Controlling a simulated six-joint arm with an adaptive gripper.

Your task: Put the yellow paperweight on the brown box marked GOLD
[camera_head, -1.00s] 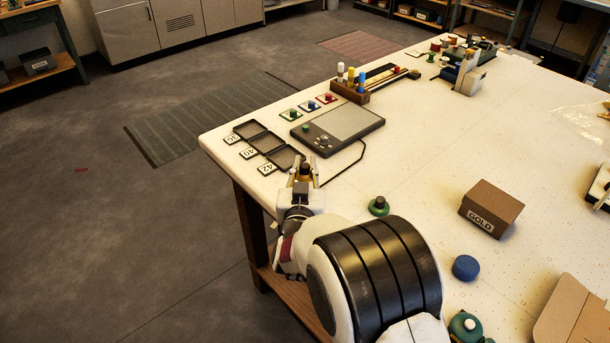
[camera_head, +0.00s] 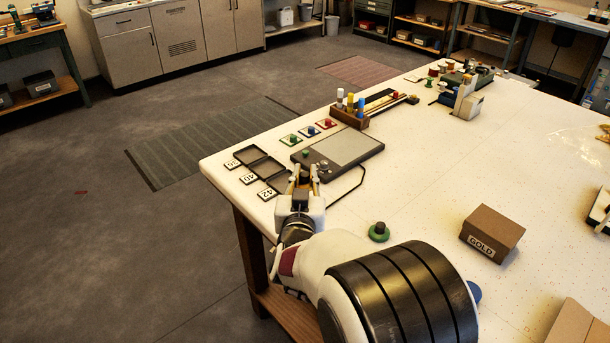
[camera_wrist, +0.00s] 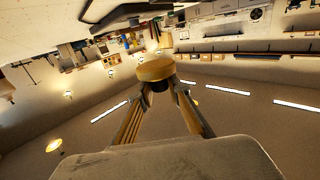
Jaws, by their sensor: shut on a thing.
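The yellow paperweight (camera_wrist: 155,68) shows in the wrist view as a round yellow disc with a dark part beneath it, between my fingertips. My gripper (camera_head: 303,178) is shut on it, near the table's left edge by the tray marked 42. In the head view the fingers hide most of the paperweight. The brown box marked GOLD (camera_head: 492,233) stands on the table at the right, well apart from my gripper. Its visible top looks bare.
A green weight with a dark knob (camera_head: 379,232) stands between my gripper and the box. A blue round thing (camera_head: 475,292) is partly hidden by my arm. Dark trays (camera_head: 265,170), a grey tablet (camera_head: 345,148) and a pen holder (camera_head: 350,115) lie beyond. The table's middle is clear.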

